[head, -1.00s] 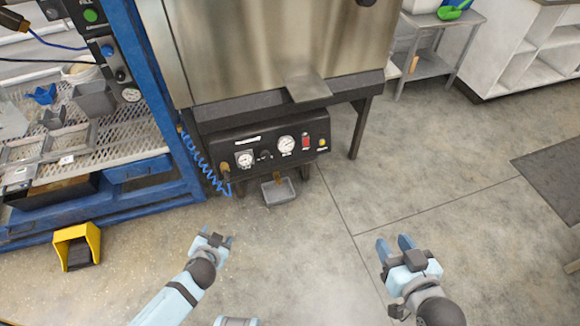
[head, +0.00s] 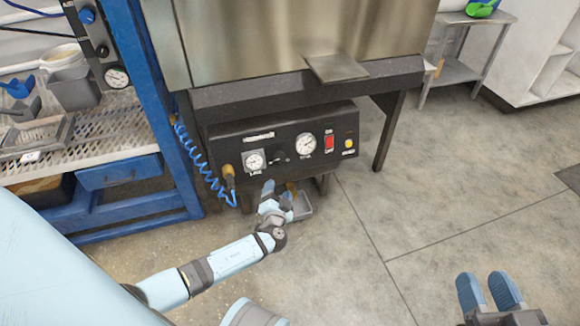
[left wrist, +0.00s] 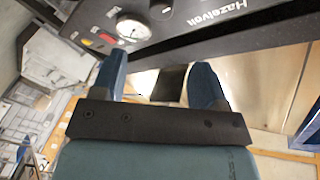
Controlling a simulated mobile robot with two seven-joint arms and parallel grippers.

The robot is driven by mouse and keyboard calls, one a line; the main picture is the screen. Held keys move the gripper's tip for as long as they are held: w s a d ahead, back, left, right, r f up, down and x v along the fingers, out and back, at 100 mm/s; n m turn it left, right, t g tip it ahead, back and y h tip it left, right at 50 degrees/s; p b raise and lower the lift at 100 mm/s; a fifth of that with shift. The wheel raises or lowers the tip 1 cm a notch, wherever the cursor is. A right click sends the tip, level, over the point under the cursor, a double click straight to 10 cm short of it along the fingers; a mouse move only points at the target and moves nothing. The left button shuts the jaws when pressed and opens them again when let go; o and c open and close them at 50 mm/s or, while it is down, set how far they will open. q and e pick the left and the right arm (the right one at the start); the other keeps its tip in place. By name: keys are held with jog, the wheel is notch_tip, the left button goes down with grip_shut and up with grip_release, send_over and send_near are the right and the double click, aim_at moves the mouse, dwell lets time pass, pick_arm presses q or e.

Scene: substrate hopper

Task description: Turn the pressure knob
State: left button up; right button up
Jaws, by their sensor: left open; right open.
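The black control panel (head: 225,140) sits under the steel hopper. A dark knob (head: 279,156) is between its two white gauges; I take it to be the pressure knob, though its label is too small to read. A dark round part beside a gauge at the top of the left wrist view (left wrist: 161,9) looks like the same knob. My left gripper (head: 277,190) is open and empty, just below and in front of the panel, apart from the knob. Its two blue fingers (left wrist: 158,78) are spread. My right gripper (head: 486,287) is open and empty, low at the right, far from the panel.
A coiled blue hose (head: 205,172) hangs at the panel's left, beside the blue rack (head: 150,100). A red switch (head: 329,141) is right of the gauges.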

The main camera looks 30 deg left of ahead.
aim_at(280, 159)
pick_arm(q)
jog(key=b+x, duration=0.3)
jog(key=x, duration=1)
jog(key=shift+w+a, duration=0.1)
jog(key=shift+a, duration=0.1)
pick_arm(e)
jog(key=n, duration=0.1)
jog(key=w+d+n+t, duration=0.1)
jog(key=shift+w+r+n+y, duration=0.25)
jog(key=shift+n+y, duration=0.05)
pick_arm(q)
jog(key=shift+c, duration=0.2)
jog(key=c, duration=0.9)
pick_arm(e)
jog(key=shift+r, duration=0.1)
